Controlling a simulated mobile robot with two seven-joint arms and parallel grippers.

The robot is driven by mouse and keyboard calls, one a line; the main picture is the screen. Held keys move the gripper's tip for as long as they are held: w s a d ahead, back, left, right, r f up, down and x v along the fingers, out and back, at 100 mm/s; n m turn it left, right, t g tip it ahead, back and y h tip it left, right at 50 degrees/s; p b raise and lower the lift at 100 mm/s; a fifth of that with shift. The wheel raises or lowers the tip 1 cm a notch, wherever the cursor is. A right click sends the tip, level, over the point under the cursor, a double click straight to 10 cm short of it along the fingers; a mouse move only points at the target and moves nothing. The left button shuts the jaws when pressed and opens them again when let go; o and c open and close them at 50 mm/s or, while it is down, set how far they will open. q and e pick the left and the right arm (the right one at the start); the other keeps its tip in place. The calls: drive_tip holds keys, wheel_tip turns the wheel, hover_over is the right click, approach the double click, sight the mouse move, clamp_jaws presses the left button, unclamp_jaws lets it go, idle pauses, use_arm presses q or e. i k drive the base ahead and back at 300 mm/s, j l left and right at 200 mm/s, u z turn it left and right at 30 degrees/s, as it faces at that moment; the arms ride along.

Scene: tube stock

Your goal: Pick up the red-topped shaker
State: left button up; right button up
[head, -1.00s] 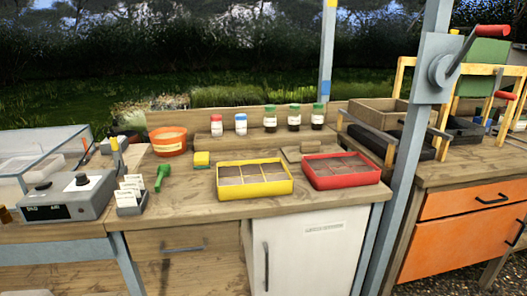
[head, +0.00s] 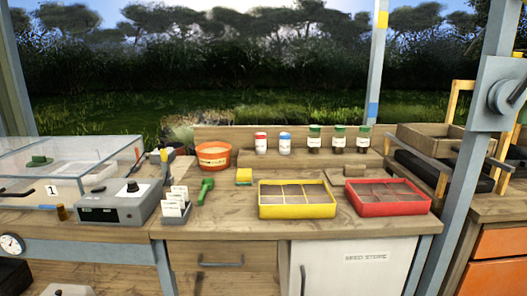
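The red-topped shaker (head: 261,143) stands upright on the raised wooden shelf at the back of the bench. It is a small white pot with a red lid and a label. A similar blue-topped shaker (head: 285,144) stands just to its right. Neither of my grippers is in the head view.
Several green-topped dark jars (head: 339,139) stand right on the same shelf. An orange tub (head: 213,155) is at its left. In front are a sponge (head: 244,177), a yellow tray (head: 297,212) and a red tray (head: 389,208). A blue-grey post (head: 462,165) rises at right.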

sight(260, 137)
drive_tip(key=i+j+u, duration=0.2)
drive_tip(key=i, duration=1.3)
drive_tip(key=i+l+u, duration=0.25)
drive_tip(key=i, duration=1.25)
